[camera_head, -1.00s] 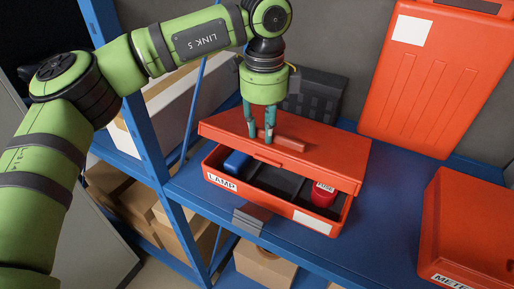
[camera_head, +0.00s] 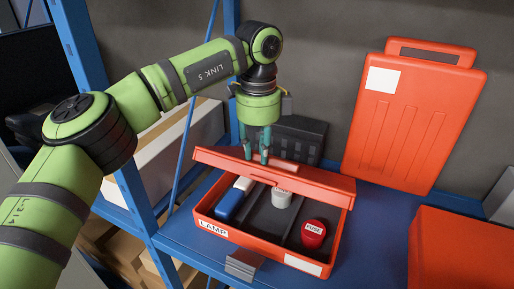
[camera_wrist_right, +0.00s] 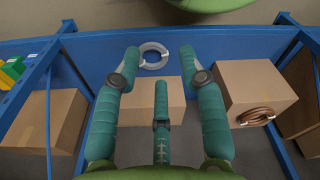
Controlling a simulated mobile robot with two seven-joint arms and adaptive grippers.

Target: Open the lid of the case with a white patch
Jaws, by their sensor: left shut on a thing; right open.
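The orange case (camera_head: 212,227) labelled LAMP, with a white patch (camera_head: 303,264) on its front right, stands on the blue shelf. Its orange lid (camera_head: 318,187) is partly raised, tilted up at the front. My left gripper (camera_head: 256,157) is above the lid, shut on the lid's raised handle (camera_head: 284,165). Inside the case show a blue-and-white item (camera_head: 230,207), a pale round item (camera_head: 281,199) and a red item (camera_head: 313,234) marked FUSE. My right gripper (camera_wrist_right: 159,62) shows only in the right wrist view, open and empty.
Another orange case (camera_head: 412,125) with a white patch leans on the back wall. An orange box (camera_head: 460,255) stands at right. A dark case (camera_head: 300,138) is behind the lid. The right wrist view shows cardboard boxes (camera_wrist_right: 250,85) and a grey coil (camera_wrist_right: 153,47).

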